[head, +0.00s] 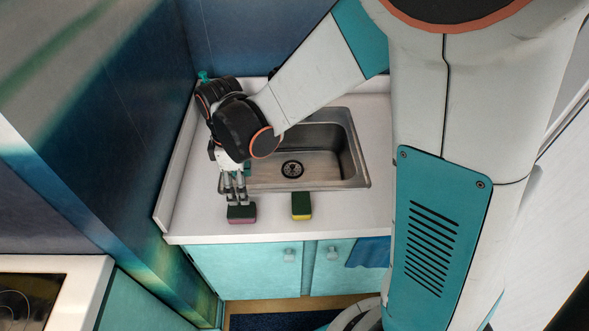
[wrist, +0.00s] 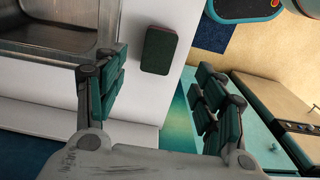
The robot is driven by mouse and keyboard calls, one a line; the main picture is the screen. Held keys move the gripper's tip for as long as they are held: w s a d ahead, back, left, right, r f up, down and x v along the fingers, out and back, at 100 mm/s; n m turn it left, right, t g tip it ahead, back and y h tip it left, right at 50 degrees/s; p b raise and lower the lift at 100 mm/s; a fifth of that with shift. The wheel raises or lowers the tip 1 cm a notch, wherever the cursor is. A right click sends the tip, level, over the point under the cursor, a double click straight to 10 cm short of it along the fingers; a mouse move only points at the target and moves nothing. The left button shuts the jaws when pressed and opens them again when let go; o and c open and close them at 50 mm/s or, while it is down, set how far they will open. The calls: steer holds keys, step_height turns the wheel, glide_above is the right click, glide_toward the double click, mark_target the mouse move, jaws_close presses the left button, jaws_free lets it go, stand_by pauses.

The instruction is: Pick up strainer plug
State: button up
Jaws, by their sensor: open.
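The strainer plug (head: 292,169) is a small round dark piece with a pale rim. It sits flat at the drain in the floor of the steel sink (head: 355,165). My gripper (head: 233,203) points down at the front left of the sink, apart from the plug and to its left. In the wrist view my gripper (wrist: 160,72) has its two fingers wide apart with nothing held. A corner of the sink (wrist: 45,40) shows there at upper left, and the plug is not in view.
A green and pink sponge (head: 241,214) lies at my fingertips. A green and yellow sponge (head: 301,206) lies in front of the sink. One green-topped sponge (wrist: 158,50) shows between the fingers. Walls stand left of and behind the counter (head: 345,215). A blue cloth (head: 370,252) hangs in front.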

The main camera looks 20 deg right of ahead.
steer(key=shift+o, duration=1.5)
steer(key=shift+w+d+f, duration=0.15)
steer(key=shift+w+d, duration=0.05)
steer(key=shift+w, duration=0.1)
steer(key=m+t+y+b, duration=0.2)
steer(key=m+t, duration=0.2)
steer(key=m, duration=0.5)
glide_toward(294, 166)
steer(key=b+x, duration=0.1)
steer(key=x, duration=0.1)
steer(key=b+x, duration=0.2)
steer(key=shift+w+a+f, duration=0.2)
steer(key=shift+w+a, duration=0.1)
steer(key=b+x, duration=0.1)
steer(key=x, duration=0.2)
steer(key=b+x, duration=0.1)
steer(key=shift+s+d+f+b, duration=0.15)
steer(key=shift+s+f+b, duration=0.05)
steer(key=shift+f+b, duration=0.15)
steer(key=shift+w+f, duration=0.2)
steer(key=shift+f, duration=0.2)
